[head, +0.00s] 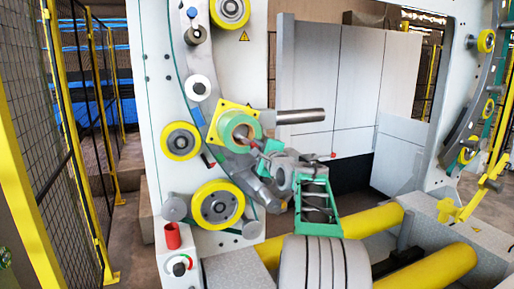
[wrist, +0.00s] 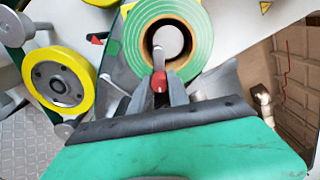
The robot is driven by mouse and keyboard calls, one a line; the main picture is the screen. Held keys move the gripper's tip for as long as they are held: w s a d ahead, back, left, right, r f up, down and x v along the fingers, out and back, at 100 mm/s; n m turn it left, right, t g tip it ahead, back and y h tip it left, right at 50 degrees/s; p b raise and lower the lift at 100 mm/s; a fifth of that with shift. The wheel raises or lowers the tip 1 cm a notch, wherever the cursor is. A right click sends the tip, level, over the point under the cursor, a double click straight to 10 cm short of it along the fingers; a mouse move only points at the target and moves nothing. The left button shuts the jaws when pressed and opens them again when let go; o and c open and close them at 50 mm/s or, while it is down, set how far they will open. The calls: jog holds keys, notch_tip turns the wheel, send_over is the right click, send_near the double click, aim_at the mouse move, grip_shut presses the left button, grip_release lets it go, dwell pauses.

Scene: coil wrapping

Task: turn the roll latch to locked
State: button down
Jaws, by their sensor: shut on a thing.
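The roll latch is a small grey lever with a red tip; in the wrist view its red tip (wrist: 160,85) sits between my fingers, and its grey bar runs up across the core opening. It lies in front of the green wrap roll (head: 229,125), which also shows in the wrist view (wrist: 197,30). My gripper (head: 261,154) is shut on the latch's red tip, just in front of the roll's core. In the wrist view my gripper (wrist: 161,94) is at the bottom of the roll. The fingers partly hide the red tip.
A yellow roller (wrist: 60,84) is left of the roll, with a small red-ended part (wrist: 97,38) above it. In the head view a large yellow roller (head: 217,204) is below the roll and a steel bar (head: 300,116) sticks out at right. Yellow fencing (head: 52,130) bounds the left.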

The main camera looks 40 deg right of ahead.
jog(key=shift+f, duration=0.2)
jog(key=c, duration=1.3)
grip_release()
jog(key=shift+r, duration=0.15)
jog(key=shift+o, duration=0.2)
jog(key=b+v, duration=0.2)
jog(key=v, duration=0.5)
jog(key=shift+s, duration=0.35)
